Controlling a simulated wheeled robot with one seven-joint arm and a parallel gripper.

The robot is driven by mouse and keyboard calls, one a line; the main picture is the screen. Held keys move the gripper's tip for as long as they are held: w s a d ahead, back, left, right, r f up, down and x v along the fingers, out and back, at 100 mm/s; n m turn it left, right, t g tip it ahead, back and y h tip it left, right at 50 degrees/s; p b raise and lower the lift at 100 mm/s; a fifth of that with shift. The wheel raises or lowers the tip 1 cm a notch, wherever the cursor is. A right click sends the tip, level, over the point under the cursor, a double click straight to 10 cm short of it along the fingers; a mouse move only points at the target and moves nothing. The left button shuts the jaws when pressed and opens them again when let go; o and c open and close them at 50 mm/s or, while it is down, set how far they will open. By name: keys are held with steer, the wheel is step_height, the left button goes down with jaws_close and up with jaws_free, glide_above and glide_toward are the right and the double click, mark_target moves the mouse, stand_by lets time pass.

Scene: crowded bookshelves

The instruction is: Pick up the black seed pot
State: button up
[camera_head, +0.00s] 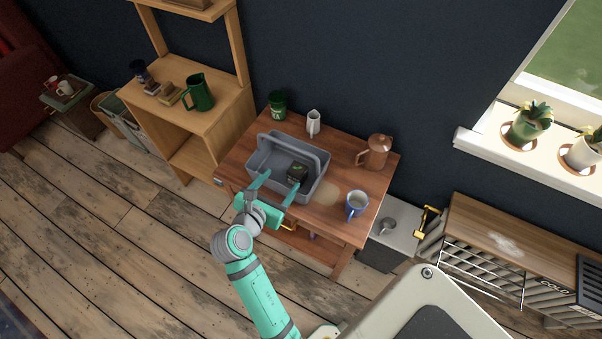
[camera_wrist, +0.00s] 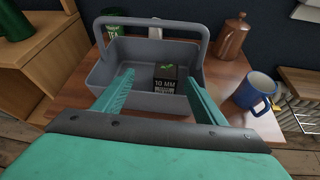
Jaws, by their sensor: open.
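The black seed pot (camera_head: 297,173) is a small dark cube with a bit of green on top. It sits inside a grey handled basket (camera_head: 262,150) on the wooden table, toward the basket's right side. In the wrist view the pot (camera_wrist: 165,78) shows white lettering reading "10 MM" on its front face. My gripper (camera_head: 277,184) is open and empty at the basket's near side, fingers pointing into it. In the wrist view the pot lies beyond and between the fingertips (camera_wrist: 158,82), apart from both. The basket's handle (camera_wrist: 150,22) arches behind the pot.
On the wooden table (camera_head: 335,220) stand a blue mug (camera_head: 356,203), a copper pot (camera_head: 374,152), a white pitcher (camera_head: 313,122) and a green container (camera_head: 277,105). A wooden shelf (camera_head: 215,118) with a green jug (camera_head: 199,92) rises at left. Floor in front is open.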

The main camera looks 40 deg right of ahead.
mark_target(297, 170)
steer(key=shift+g, duration=0.7)
steer(key=shift+s+f+x, duration=0.1)
steer(key=shift+s+x, duration=0.05)
steer(key=shift+x, duration=1.8)
steer(key=shift+s+f+x, duration=0.1)
steer(key=shift+x, duration=1.8)
steer(key=shift+s+f+x, duration=0.1)
steer(key=shift+s+x, duration=0.05)
steer(key=shift+x, duration=1.8)
steer(key=shift+a, duration=0.1)
steer(key=c, duration=1.3)
